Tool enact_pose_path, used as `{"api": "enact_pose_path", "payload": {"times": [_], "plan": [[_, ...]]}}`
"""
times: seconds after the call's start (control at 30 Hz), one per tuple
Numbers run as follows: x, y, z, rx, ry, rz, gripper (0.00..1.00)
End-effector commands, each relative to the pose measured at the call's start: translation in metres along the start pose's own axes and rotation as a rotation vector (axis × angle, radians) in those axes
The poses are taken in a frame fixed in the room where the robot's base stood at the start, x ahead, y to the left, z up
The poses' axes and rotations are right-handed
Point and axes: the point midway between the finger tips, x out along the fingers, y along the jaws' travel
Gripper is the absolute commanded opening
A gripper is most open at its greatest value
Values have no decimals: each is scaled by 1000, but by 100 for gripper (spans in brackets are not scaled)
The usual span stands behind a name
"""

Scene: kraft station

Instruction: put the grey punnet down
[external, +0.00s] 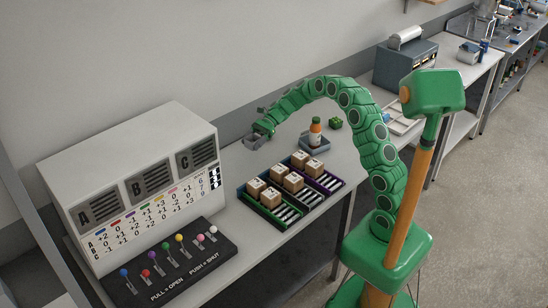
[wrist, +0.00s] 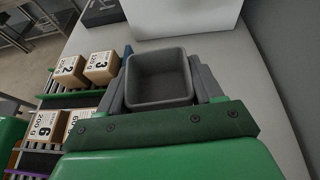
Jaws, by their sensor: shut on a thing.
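The grey punnet (wrist: 160,78) is a small square open tub, and it looks empty in the wrist view. It sits between the two grey fingers of my gripper (wrist: 160,92), which is shut on it. In the external view my gripper (external: 261,136) is at the end of the green arm, over the back part of the bench, with the punnet (external: 256,142) small and dark at its tip. How high the punnet's base is above the bench cannot be told.
Several brown boxes (external: 293,182) sit in coloured-edged racks in front. A blue-grey tray (external: 315,145) holds an orange bottle (external: 315,131), with a green item (external: 335,123) beside it. The white A-B-C panel (external: 130,185) and lever board (external: 165,262) stand left. Bare bench (external: 232,165) lies behind the racks.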

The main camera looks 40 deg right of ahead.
Motion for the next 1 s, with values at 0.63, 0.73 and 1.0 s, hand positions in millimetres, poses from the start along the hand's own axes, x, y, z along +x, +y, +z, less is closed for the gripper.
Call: {"api": "enact_pose_path", "payload": {"times": [0.63, 0.73, 1.0], "plan": [[-44, 0, 106, -2, -1, -1, 36], [-55, 2, 98, 8, -1, -14, 36], [-89, 11, 85, 24, 2, -55, 36]]}}
